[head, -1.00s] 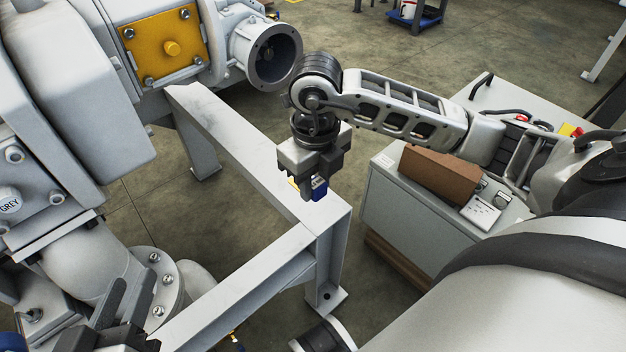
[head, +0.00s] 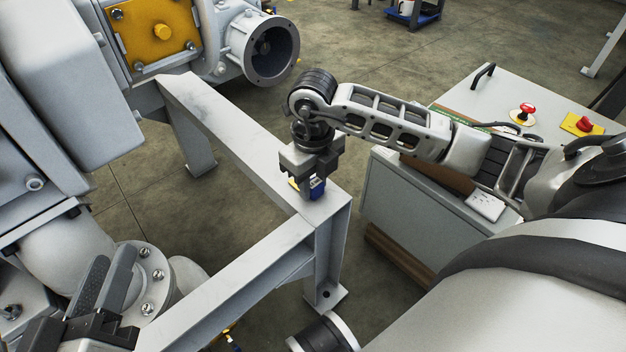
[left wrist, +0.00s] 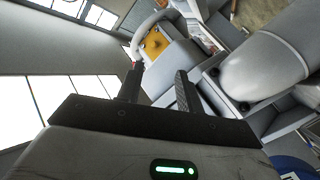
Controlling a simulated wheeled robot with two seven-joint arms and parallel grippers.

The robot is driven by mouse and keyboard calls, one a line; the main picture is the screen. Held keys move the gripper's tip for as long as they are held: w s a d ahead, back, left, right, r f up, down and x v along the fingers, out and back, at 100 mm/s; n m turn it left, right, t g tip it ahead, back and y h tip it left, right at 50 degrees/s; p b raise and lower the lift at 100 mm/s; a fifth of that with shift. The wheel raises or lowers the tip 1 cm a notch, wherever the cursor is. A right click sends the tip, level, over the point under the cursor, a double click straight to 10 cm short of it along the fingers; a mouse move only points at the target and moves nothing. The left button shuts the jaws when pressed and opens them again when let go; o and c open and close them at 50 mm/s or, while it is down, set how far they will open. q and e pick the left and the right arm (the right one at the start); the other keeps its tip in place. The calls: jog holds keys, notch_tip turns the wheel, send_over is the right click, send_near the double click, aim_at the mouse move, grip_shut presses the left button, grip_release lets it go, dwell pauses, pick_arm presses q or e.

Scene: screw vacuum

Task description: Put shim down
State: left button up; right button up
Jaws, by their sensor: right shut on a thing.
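My right gripper (head: 307,185) points down over the corner of the grey steel frame (head: 322,207). It is shut on a small blue piece, which I take to be the shim (head: 318,188). The fingers hide part of it, and a bit of yellow shows at their left side. I cannot tell whether the piece touches the frame's top. My left gripper (head: 105,285) is at the lower left, beside a bolted pipe flange. Its two fingers stand apart and empty, as the left wrist view also shows (left wrist: 158,88).
A grey machine with a yellow cover plate (head: 160,32) and an open round port (head: 268,50) stands behind the frame. At right is a grey cabinet (head: 385,215) with a red button (head: 523,112) and a red-yellow switch (head: 583,123). Floor shows inside the frame.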

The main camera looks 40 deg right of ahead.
jog(key=shift+f, duration=0.15)
jog(key=o, duration=1)
jog(key=shift+c, duration=0.2)
